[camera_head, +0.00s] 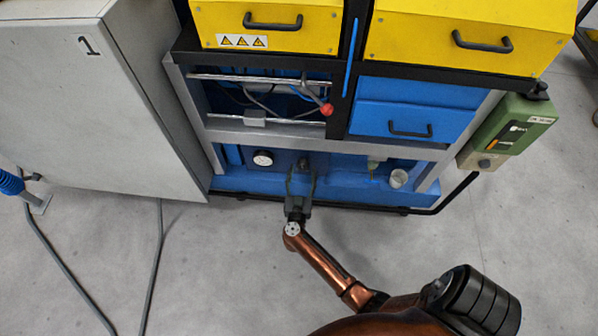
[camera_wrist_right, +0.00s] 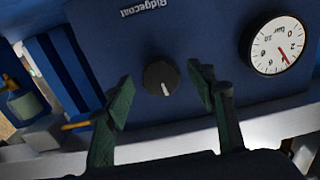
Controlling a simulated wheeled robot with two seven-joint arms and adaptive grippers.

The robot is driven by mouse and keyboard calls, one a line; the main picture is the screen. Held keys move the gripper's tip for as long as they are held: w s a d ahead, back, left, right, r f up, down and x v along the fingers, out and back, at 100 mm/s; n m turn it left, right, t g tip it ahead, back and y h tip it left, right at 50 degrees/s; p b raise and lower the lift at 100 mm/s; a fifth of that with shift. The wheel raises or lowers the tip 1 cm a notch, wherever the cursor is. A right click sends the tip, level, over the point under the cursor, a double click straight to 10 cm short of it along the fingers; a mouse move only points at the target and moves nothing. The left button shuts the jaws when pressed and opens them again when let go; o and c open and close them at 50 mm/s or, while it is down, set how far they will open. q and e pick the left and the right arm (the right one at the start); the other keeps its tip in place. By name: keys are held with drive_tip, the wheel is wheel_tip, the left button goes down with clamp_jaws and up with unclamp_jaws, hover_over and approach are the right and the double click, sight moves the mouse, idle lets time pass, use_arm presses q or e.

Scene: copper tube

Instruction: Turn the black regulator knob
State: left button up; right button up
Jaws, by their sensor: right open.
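The black regulator knob (camera_wrist_right: 160,78) is round with a white pointer line and sits on a dark blue panel in the right wrist view. My right gripper (camera_wrist_right: 163,96) is open, with one green finger on each side of the knob and a visible gap to it. I cannot tell how far the fingertips are from the panel. In the head view my right gripper (camera_head: 300,172) reaches up to the lower front of the machine and hides the knob there. My left gripper is not in view.
A round white gauge (camera_wrist_right: 278,46) with a red needle sits right of the knob; it also shows in the head view (camera_head: 263,159). A grey cabinet (camera_head: 90,110) stands at left, a green box (camera_head: 510,130) at right. Open floor (camera_head: 220,270) lies in front.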

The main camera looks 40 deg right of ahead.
drive_tip(key=shift+w+d, duration=0.15)
drive_tip(key=shift+d, duration=0.05)
drive_tip(key=c, duration=1.1)
